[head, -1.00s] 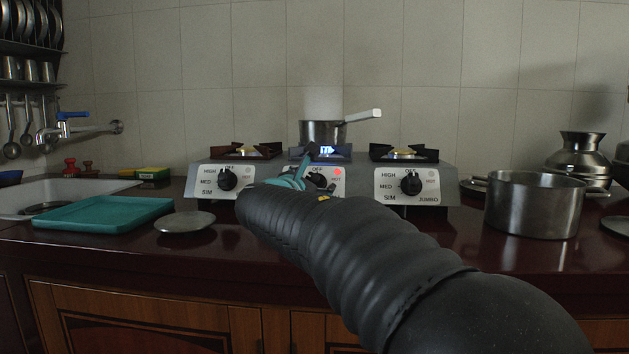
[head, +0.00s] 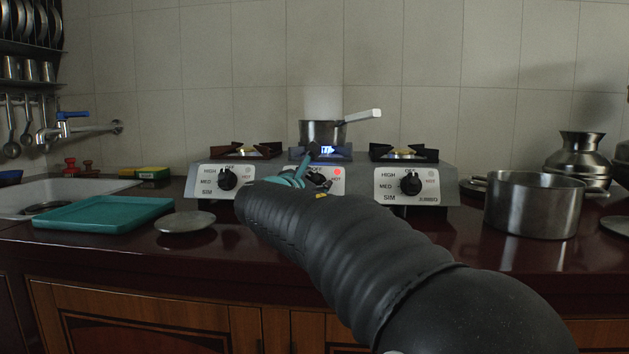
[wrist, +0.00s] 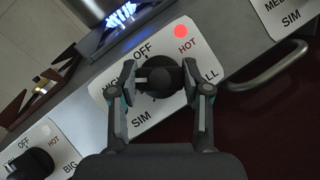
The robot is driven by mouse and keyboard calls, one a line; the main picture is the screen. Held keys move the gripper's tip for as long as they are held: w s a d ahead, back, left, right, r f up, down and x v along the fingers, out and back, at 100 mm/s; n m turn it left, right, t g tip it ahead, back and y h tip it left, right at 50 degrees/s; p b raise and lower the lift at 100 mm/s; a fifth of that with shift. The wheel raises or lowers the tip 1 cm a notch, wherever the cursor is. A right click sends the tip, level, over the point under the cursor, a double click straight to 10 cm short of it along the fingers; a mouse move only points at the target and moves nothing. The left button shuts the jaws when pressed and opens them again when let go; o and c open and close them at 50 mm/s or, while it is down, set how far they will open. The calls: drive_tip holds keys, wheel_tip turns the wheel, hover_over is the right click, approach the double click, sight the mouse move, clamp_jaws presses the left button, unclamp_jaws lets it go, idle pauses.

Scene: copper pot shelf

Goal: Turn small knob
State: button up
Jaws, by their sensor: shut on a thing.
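The small knob (wrist: 158,73) is black and round, on the white middle panel (wrist: 137,108) with OFF, SIM and partly covered "ALL" lettering. My gripper (wrist: 158,84) has one finger on each side of the knob and is shut on it. The wrist camera is tilted relative to the panel. In the head view, the knob (head: 316,179) is partly hidden by my gripper (head: 306,172). A red HOT light (head: 337,172) glows on the panel. A blue flame (wrist: 122,16) burns on the burner behind. I cannot read the exact setting of the knob.
A saucepan (head: 323,132) sits over the middle burner. Other knobs stand left (head: 228,179) and right (head: 410,183). A grey handle bar (wrist: 270,72) is beside the panel in the wrist view. A teal tray (head: 105,213), a lid (head: 185,222) and a large pot (head: 534,205) flank the stove.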

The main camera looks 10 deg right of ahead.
drive_tip(key=m+g+p, duration=0.1)
drive_tip(key=m, duration=0.1)
drive_tip(key=m+g+h+p, duration=0.1)
drive_tip(key=m+g, duration=0.1)
drive_tip(key=m, duration=0.1)
drive_tip(key=m+g+p, duration=0.1)
drive_tip(key=m+p, duration=0.1)
drive_tip(key=shift+w+r+m+h, duration=0.1)
drive_tip(key=shift+r+m+h, duration=0.2)
drive_tip(key=shift+m, duration=0.1)
drive_tip(key=m+g+p, duration=0.2)
drive_tip(key=m, duration=0.1)
drive_tip(key=shift+f+m+g+y+p, duration=0.15)
drive_tip(key=shift+m+g+y+p, duration=0.4)
drive_tip(key=shift+m, duration=0.55)
drive_tip(key=o, duration=1.2)
drive_tip(key=shift+c, duration=0.2)
